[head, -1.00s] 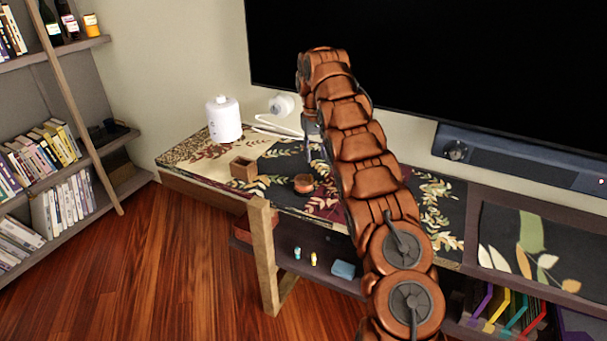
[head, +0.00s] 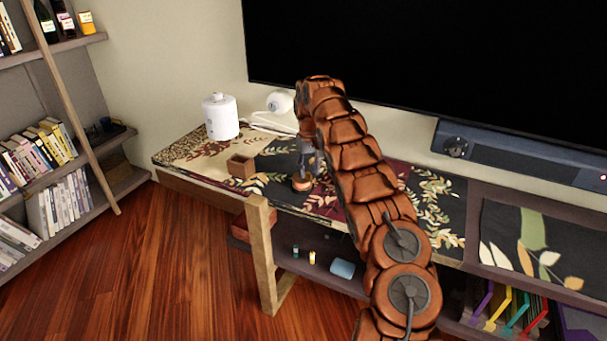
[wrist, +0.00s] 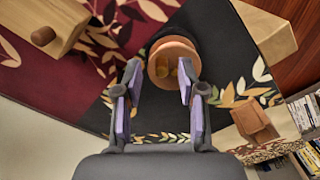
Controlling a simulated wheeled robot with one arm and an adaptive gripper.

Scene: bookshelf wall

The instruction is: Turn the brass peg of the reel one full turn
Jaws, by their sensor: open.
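The reel is a small round wooden drum (head: 302,184) on the patterned cabinet top in the head view. In the wrist view the reel (wrist: 174,48) is at the upper middle, with a dark part behind its pale round face. A small brass peg (wrist: 162,67) shows on that face. My gripper (wrist: 160,72) is open, its two fingers pointing at the reel with the peg between their tips. In the head view my gripper (head: 303,164) is right above the reel, pointing down. Whether a finger touches the peg or reel, I cannot tell.
A small open wooden box (head: 241,167) stands left of the reel. A white canister (head: 220,117) is farther back. A wooden post (head: 261,250) rises at the cabinet's front. In the wrist view a wooden block with a knob (wrist: 43,36) lies at upper left. A large screen stands behind.

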